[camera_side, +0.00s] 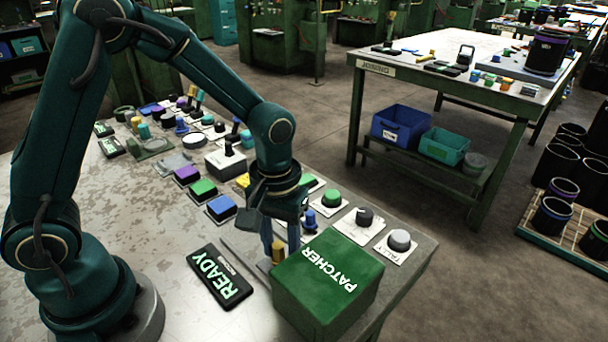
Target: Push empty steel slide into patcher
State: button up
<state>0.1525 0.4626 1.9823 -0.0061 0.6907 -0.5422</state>
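The patcher (330,283) is a green box with white lettering at the front right of the bench. A thin grey plate edge (240,246), which looks like the steel slide, lies flat just left of the patcher. Most of it is hidden, and I cannot tell whether anything lies on it. A small brass-coloured knob (278,254) stands at the patcher's back left edge. My gripper (280,242) points down right over this knob, with its fingers close about it. I cannot tell whether they grip it.
A green side table (470,100) stands beyond an open floor gap.

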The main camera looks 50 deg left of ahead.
jog(key=shift+o, duration=0.6)
jog(key=shift+r, duration=2.55)
jog(key=shift+a, duration=0.1)
jog(key=shift+t, duration=0.9)
jog(key=r, duration=0.2)
jog(key=a+r, duration=0.1)
jog(key=r, duration=0.1)
jog(key=shift+r, duration=0.25)
jog(key=s+a+r+m+t, duration=0.3)
jog(key=s+r+m, duration=0.1)
jog(key=s, duration=0.6)
jog(key=shift+m+t, duration=0.3)
jog(key=shift+t, duration=0.1)
